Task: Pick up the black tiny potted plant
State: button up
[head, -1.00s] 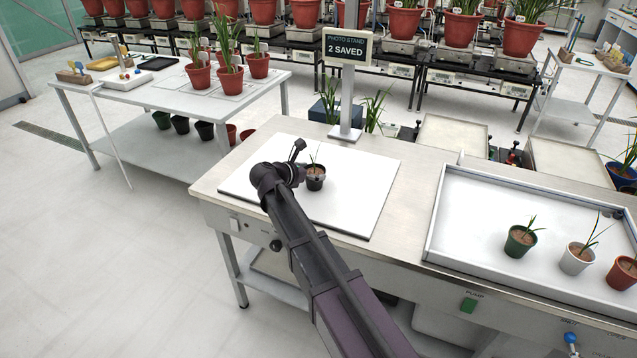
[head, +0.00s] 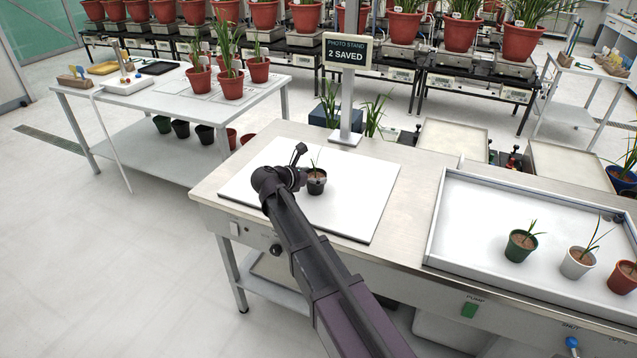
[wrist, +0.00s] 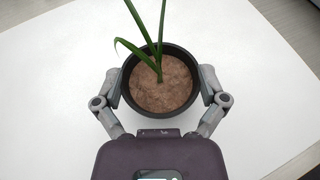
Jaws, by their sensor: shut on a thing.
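The black tiny potted plant (head: 316,182) is at the white board (head: 352,218) of the photo stand in the head view. It is upright, with a few thin green leaves. In the wrist view the black pot (wrist: 160,112) shows brown soil, with one gripper finger on each side of its rim. My gripper (head: 300,180) is shut on the pot, reaching it from the left in the head view. My arm hides part of the board. I cannot tell whether the pot's base touches the board.
A white tray (head: 470,255) on the right holds a green pot (head: 520,246), a white pot (head: 578,262) and a terracotta pot (head: 622,277). The stand's post (head: 348,105) with its sign (head: 348,54) rises behind the plant. The board around the pot is clear.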

jog(key=shift+r, duration=0.1)
notch_tip(320, 180, up, 2)
jog(key=p, duration=0.2)
jog(key=shift+r+p, duration=0.25)
jog(key=shift+p, duration=0.15)
jog(key=shift+s+d+r+p, duration=0.15)
jog(key=shift+s+r+p, duration=0.2)
jog(key=shift+r+p, duration=0.25)
jog(key=s+d, duration=0.2)
jog(key=s, duration=0.5)
jog(key=s+d+r+p, duration=0.1)
jog(key=s+d, duration=0.1)
jog(key=s, duration=0.5)
jog(key=shift+s+d, duration=0.3)
